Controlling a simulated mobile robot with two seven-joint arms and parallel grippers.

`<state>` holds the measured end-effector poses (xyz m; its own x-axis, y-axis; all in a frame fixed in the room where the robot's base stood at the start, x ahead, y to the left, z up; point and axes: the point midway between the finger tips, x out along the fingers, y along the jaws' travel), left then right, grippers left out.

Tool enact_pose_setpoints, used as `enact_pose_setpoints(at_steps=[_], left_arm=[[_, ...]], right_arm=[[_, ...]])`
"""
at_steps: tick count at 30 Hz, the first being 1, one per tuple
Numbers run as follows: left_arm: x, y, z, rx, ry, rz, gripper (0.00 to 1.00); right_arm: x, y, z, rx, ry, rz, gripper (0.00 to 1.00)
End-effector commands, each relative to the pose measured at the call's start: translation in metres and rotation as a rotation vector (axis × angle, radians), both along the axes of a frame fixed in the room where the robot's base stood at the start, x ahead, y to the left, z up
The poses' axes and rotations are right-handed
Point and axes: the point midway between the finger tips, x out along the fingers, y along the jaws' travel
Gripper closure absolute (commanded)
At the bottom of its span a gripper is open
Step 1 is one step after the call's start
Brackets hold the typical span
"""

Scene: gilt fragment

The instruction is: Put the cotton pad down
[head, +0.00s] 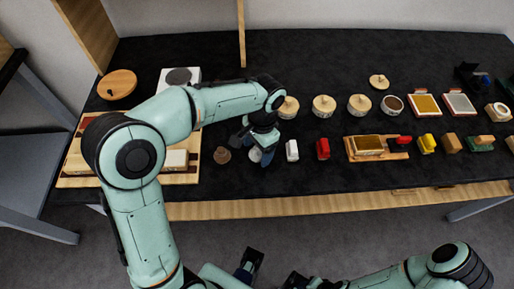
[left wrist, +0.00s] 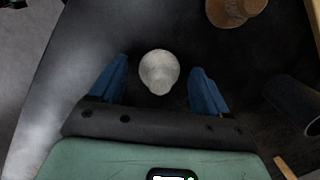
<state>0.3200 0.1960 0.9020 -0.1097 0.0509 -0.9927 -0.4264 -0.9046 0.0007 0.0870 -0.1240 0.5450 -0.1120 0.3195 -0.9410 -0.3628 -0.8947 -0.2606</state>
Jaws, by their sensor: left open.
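The cotton pad, a whitish rounded piece with a small knob (head: 254,155), is on the black table top, partly hidden by my left gripper (head: 262,158) in the head view. In the left wrist view the pad (left wrist: 159,68) lies between the two blue fingers of my left gripper (left wrist: 158,88), with a gap on each side. The left gripper is open and holds nothing. My right gripper (head: 247,265) shows only in part at the bottom of the head view, away from the table; its opening is unclear.
A brown turned piece (head: 222,155) stands just left of the pad; it shows in the left wrist view (left wrist: 232,10). Several lidded pots, including one (head: 288,107), stand behind. The front table edge is close.

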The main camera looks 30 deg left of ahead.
Motion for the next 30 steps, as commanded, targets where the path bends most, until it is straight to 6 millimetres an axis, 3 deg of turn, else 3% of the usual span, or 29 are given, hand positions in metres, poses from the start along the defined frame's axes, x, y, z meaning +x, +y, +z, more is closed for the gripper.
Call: enact_pose_setpoints(at_steps=[15, 21, 30], left_arm=[[0.012, -0.006, 0.101, -0.001, -0.005, -0.001, 0.24], [0.013, -0.006, 0.115, -0.001, -0.001, -0.001, 0.24], [0.013, -0.006, 0.116, -0.001, -0.001, -0.001, 0.24]], right_arm=[[0.006, 0.000, 0.021, 0.000, -0.008, 0.001, 0.60], [0.007, 0.000, 0.023, 0.000, -0.009, 0.000, 0.60], [0.007, 0.000, 0.023, 0.000, -0.009, 0.000, 0.60]])
